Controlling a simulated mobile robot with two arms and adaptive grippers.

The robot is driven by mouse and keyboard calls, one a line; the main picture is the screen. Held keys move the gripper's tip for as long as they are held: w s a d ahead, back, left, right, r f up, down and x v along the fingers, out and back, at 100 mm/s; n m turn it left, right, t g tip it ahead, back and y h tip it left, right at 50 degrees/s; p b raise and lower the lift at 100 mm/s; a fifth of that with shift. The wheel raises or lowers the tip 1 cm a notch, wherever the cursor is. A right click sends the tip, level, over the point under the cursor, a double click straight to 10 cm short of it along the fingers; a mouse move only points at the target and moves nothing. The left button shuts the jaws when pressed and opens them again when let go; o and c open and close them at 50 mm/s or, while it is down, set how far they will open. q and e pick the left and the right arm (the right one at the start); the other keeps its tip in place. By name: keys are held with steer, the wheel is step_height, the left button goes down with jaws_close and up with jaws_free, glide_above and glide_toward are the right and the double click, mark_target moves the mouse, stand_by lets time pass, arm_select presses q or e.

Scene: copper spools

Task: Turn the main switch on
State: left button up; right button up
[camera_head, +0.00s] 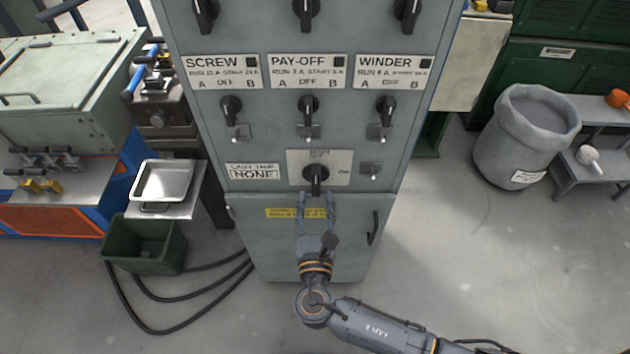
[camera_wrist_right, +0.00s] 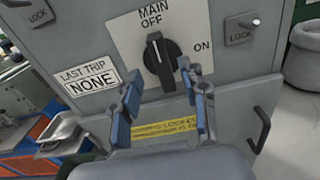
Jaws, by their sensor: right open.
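The main switch (camera_head: 316,174) is a black rotary knob on a pale plate, low in the middle of the grey cabinet. In the right wrist view the main switch (camera_wrist_right: 160,58) has its handle near upright, under the word OFF, with ON printed to the right. My right gripper (camera_head: 316,203) is open and empty, just below the knob and in front of the cabinet. In the right wrist view its two blue-padded fingers (camera_wrist_right: 158,88) stand apart, one on each side below the knob, not visibly touching it. My left gripper is not in view.
A small lock (camera_head: 371,170) sits right of the plate. Rows of black selector knobs (camera_head: 308,106) are above. A door handle (camera_head: 373,228) is at the lower right. A metal tray (camera_head: 162,181), green bin (camera_head: 145,243) and floor cables are at left.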

mark_target(316, 184)
steer(key=shift+w, duration=2.4)
jaws_close()
